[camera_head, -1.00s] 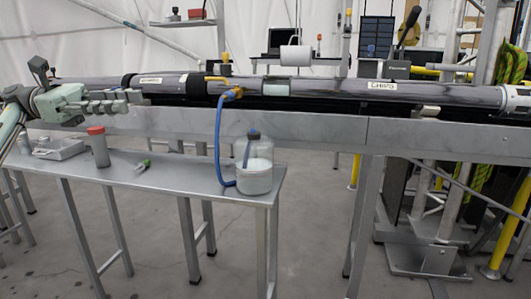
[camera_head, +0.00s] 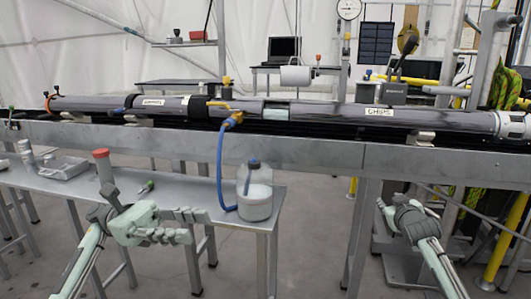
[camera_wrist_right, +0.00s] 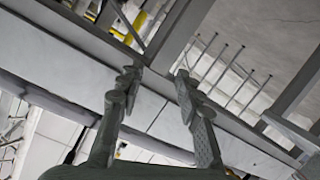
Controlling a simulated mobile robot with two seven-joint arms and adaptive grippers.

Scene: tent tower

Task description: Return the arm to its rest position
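My left gripper (camera_head: 198,225) is in front of the metal side bench, its two fingers apart and pointing right, with nothing between them. Its arm rises from the bottom left of the head view. My right gripper (camera_head: 402,200) is at the right of the head view, low in front of the metal beam, at the end of its raised forearm. In the right wrist view its fingers (camera_wrist_right: 157,78) are spread, and nothing is held between them.
The side bench (camera_head: 215,190) bears a bottle (camera_head: 255,195) with a blue hose, a red-capped container (camera_head: 103,168), a green-tipped tool (camera_head: 147,187) and a clear tray (camera_head: 63,167). Behind it, a long dark tube (camera_head: 340,114) lies along the metal beam (camera_head: 310,155). Open floor lies between my arms.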

